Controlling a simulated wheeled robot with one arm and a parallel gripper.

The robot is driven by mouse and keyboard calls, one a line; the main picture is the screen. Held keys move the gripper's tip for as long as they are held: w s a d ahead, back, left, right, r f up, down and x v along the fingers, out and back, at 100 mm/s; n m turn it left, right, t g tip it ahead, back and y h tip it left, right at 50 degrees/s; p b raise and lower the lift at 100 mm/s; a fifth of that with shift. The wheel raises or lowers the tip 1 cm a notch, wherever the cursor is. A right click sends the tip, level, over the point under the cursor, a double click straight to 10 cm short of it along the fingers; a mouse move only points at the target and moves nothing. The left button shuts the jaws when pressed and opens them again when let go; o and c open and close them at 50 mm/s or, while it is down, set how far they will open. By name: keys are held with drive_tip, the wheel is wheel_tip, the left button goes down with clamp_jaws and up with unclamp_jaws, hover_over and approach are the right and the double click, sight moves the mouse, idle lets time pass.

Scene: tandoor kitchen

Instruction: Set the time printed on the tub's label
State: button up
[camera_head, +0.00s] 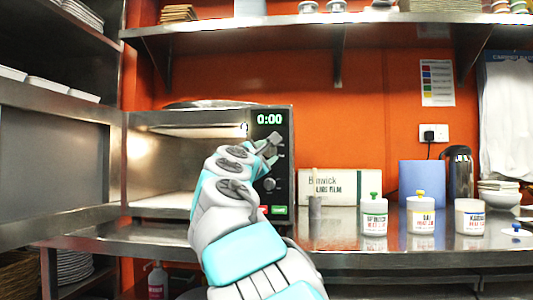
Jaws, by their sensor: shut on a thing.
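The microwave (190,118) stands on the steel counter with its door (62,160) swung open to the left. Its lit interior (165,165) looks empty where I can see it. The display (269,119) reads 0:00. My gripper (271,146) is at the upper part of the control panel, shut on what seems to be the upper knob, which its fingers mostly hide. A lower knob (269,184) shows below it. Three white tubs stand to the right: one with a green-knobbed lid (374,217), one with a yellow-knobbed lid (421,217), and one open (469,218). Their small print is unreadable.
A blue-knobbed lid (516,231) lies at the far right. A blue board (421,183), dark flask (460,172) and bowls (499,195) stand behind the tubs.

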clamp_jaws()
drive_tip(key=shift+r+m+p, duration=0.15)
drive_tip(key=shift+m+p, duration=0.15)
drive_tip(key=m+p, duration=0.2)
drive_tip(key=m, duration=0.1)
drive_tip(key=shift+r+g+h, duration=0.15)
drive_tip(key=shift+g+h, duration=0.25)
drive_tip(key=m+g+p, duration=0.1)
drive_tip(key=m, duration=0.3)
drive_tip(key=m+g+y+p, duration=0.1)
drive_tip(key=m+p, duration=0.1)
drive_tip(key=m, duration=0.3)
drive_tip(key=m+g+p, duration=0.2)
drive_tip(key=m, duration=0.2)
drive_tip(key=shift+r+m+y, duration=0.15)
drive_tip(key=shift+m+y, duration=0.25)
